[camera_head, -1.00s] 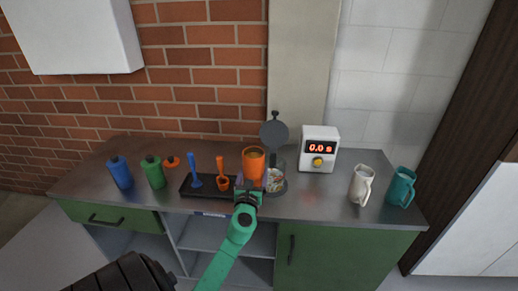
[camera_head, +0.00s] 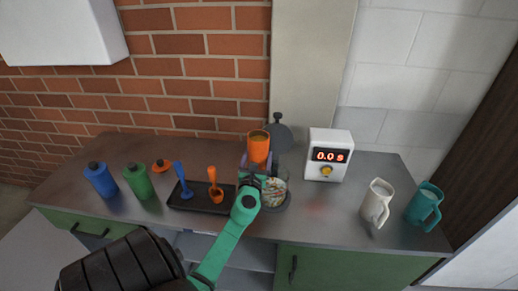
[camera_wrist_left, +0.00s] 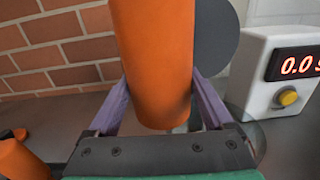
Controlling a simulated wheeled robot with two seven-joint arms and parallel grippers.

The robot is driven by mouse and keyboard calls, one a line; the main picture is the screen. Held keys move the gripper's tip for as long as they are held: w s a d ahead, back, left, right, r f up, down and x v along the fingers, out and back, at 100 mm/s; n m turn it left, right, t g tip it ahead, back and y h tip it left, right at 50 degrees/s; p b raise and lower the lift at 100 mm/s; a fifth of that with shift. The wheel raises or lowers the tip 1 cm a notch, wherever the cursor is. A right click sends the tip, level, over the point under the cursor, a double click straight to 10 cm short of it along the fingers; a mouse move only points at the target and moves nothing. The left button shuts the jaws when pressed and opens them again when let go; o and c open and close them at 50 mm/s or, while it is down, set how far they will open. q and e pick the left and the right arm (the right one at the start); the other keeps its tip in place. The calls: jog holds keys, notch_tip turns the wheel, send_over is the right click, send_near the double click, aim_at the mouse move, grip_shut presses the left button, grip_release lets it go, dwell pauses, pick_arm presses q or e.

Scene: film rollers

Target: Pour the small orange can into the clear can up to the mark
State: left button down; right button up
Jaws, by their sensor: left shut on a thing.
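In the left wrist view the orange can (camera_wrist_left: 153,60) stands between the two purple fingers (camera_wrist_left: 160,100). The clear can (camera_head: 274,192) is just below and right of the held can, with mixed coloured contents behind its see-through wall. It is partly hidden by my gripper, and I cannot make out its mark. My right gripper is not in view.
A dark round lid (camera_head: 279,137) stands behind the clear can, close to the orange can. A white display box (camera_head: 328,168) is to the right. A black tray (camera_head: 184,204) with blue and orange scoops lies left.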

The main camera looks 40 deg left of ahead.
aim_at(249, 147)
pick_arm(q)
jog(key=shift+s+r+m, duration=0.4)
jog(key=shift+s+r, duration=0.1)
jog(key=shift+r, duration=0.1)
jog(key=shift+a+r, duration=0.1)
jog(key=shift+w+a+m+b, duration=0.1)
jog(key=shift+a+m+b, duration=0.3)
jog(key=shift+m, duration=0.1)
jog(key=shift+a+r+t, duration=0.15)
jog(key=shift+r+t, duration=0.05)
jog(key=shift+t, duration=0.1)
jog(key=shift+s+a+r+m, duration=0.2)
jog(key=shift+r+m, duration=0.15)
jog(key=shift+m, duration=0.25)
jog(key=shift+s+a+r+m+t+y+b, duration=0.1)
jog(key=shift+a+r+m+t+y+b, duration=0.3)
jog(key=shift+m, duration=0.5)
jog(key=shift+s+a+r+m+t+h+b, duration=0.15)
jog(key=shift+a+r+m+t+h+b, duration=0.25)
jog(key=shift+r+m, duration=0.55)
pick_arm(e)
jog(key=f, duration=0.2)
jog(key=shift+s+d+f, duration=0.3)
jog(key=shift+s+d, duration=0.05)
pick_arm(q)
jog(key=shift+f+m, duration=0.1)
jog(key=shift+m, duration=0.25)
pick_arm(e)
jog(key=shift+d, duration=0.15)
